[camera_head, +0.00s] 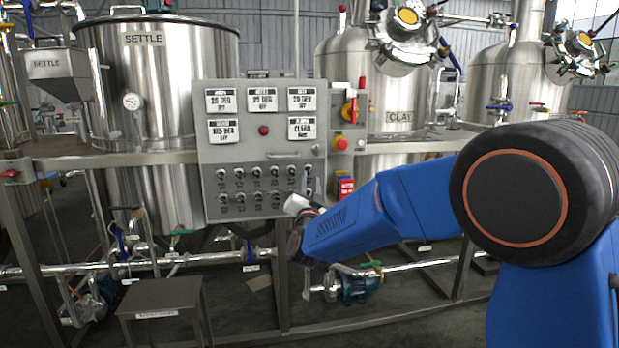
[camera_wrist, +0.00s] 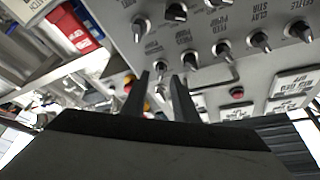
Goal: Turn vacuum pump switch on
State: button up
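A grey control panel (camera_head: 208,150) carries two rows of black knob switches (camera_head: 257,172) in its lower part. My gripper (camera_head: 307,188) is at the panel's lower right corner, hiding part of the knobs there. In the wrist view the panel is upside down. Knobs (camera_wrist: 190,62) lie just beyond the fingertips; contact cannot be told. Labels there include feed pump and clay stir.
A red emergency button (camera_head: 341,143) and a red-yellow rotary switch (camera_head: 349,111) are on the panel's right side. Red and blue boxes (camera_head: 346,188) hang below them. A steel rail (camera_head: 400,146) runs across. Steel tanks (camera_head: 150,80) stand behind. A small stool (camera_head: 160,296) stands at lower left.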

jog(key=a+v, duration=0.1)
jog(key=v, duration=1.2)
jog(key=shift+s+d+f, duration=0.15)
jog(key=shift+s+d, duration=0.25)
jog(key=shift+d, duration=0.1)
jog(key=shift+d, duration=0.1)
jog(key=s+d+f+n+g+y, duration=0.1)
jog(key=s+d+n+g+y, duration=0.2)
jog(key=d, duration=0.4)
jog(key=s+d+f+n+g, duration=0.1)
jog(key=s+d+n+g, duration=0.1)
jog(key=d+g, duration=0.45)
jog(key=s+d+f+g+h, duration=0.1)
jog(key=s+d+f+g, duration=0.1)
jog(key=s+d+f, duration=0.2)
jog(key=s+d+f+g+h, duration=0.2)
jog(key=s+d, duration=0.8)
jog(key=s, duration=0.6)
jog(key=s+d+f+g+h, duration=0.1)
jog(key=s+d+f+g, duration=0.2)
jog(key=s+d+f, duration=0.3)
jog(key=s+d, duration=0.1)
jog(key=s, duration=0.4)
jog(key=shift+d+n+h, duration=0.25)
jog(key=shift+n+h, duration=0.05)
jog(key=shift+n, duration=0.1)
jog(key=shift+s+f+g, duration=0.1)
jog(key=shift+s+g, duration=0.05)
jog(key=shift+g, duration=0.1)
